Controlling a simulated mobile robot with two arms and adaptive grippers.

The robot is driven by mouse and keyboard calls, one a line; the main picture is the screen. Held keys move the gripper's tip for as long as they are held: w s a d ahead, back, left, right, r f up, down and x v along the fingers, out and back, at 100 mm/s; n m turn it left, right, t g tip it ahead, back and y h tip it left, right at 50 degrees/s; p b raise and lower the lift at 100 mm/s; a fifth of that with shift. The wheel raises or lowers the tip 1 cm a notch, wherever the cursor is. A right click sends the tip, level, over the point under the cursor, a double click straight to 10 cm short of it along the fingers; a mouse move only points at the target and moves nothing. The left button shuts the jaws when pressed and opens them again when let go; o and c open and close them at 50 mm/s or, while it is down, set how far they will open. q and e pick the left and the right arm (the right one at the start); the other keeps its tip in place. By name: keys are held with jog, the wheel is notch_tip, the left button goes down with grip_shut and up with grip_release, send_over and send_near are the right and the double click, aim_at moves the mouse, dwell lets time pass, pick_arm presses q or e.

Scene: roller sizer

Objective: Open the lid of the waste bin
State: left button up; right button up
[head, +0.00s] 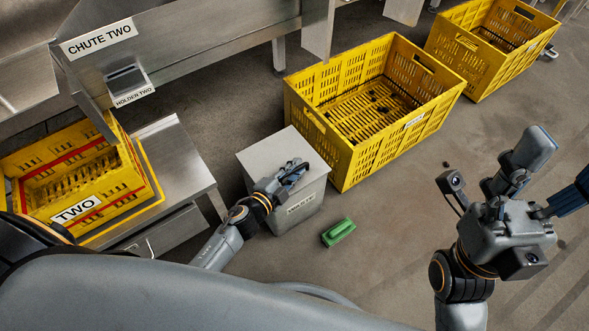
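The waste bin (300,212) is a grey box on the floor at the middle of the head view, with a label on its front that I can read only in part. Its flat grey lid (268,155) lies shut on top. My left gripper (293,170) is at the lid's front right part, and its fingers hide some of the lid and front edge. I cannot tell whether it touches the lid, or whether its fingers are open or shut. My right gripper (565,166) is at the right, well away from the bin, with its fingers spread wide and nothing between them.
A large yellow crate (392,150) stands just behind and right of the bin, and another (468,62) farther back. A green object (338,232) lies on the floor in front of the bin. A yellow crate marked TWO (110,205) sits on a metal stand (180,160) at the left.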

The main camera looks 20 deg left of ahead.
pick_arm(q)
grip_shut()
jog(key=shift+r, duration=0.15)
